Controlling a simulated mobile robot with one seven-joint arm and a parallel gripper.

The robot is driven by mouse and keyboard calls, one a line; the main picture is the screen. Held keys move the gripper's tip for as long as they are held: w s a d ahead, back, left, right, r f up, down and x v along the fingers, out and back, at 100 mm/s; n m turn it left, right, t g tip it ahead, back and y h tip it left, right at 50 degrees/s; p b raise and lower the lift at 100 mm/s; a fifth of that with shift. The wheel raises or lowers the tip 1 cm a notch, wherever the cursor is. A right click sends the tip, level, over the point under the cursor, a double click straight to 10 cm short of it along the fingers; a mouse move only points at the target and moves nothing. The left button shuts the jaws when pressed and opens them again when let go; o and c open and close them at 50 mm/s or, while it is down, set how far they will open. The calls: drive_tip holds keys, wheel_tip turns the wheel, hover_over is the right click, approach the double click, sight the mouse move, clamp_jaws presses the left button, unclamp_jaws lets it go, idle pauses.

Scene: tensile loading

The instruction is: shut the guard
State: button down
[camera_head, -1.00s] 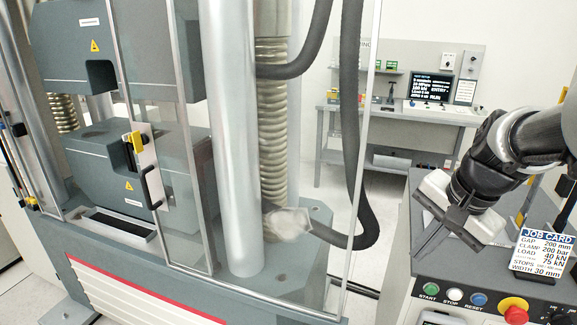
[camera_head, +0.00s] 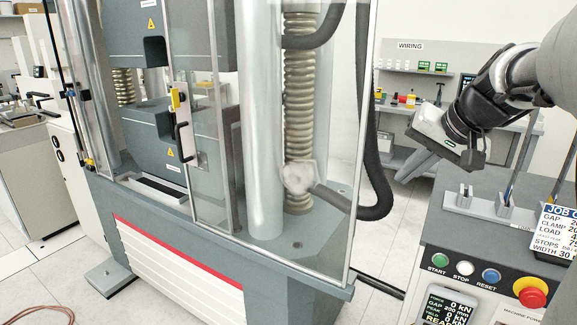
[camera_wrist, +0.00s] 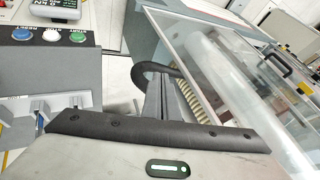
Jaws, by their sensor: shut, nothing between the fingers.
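The guard (camera_head: 218,125) is a clear panel in a thin metal frame on the front of the testing machine. Its black handle (camera_head: 180,138) and yellow latch piece (camera_head: 176,99) sit on its left upright. A gap shows between this upright and the black-and-yellow fittings on the left post (camera_head: 90,162), so the guard stands open. In the wrist view the handle (camera_wrist: 280,66) is at upper right, beyond the fingers. My gripper (camera_head: 405,172) is shut and empty, right of the guard's right edge and well apart from the handle. It also shows in the wrist view (camera_wrist: 165,88).
The control console (camera_head: 470,245) with buttons, a red stop knob (camera_head: 530,291) and a job card (camera_head: 556,232) stands at lower right. A thick black hose (camera_head: 376,180) loops beside the guard's right edge. A wiring bench (camera_head: 425,105) is behind.

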drive_tip(key=w+a+f, duration=0.4)
drive_tip(key=w+f, duration=0.2)
drive_tip(key=w, duration=0.1)
drive_tip(key=shift+a+f, duration=0.3)
drive_tip(key=shift+f, duration=0.05)
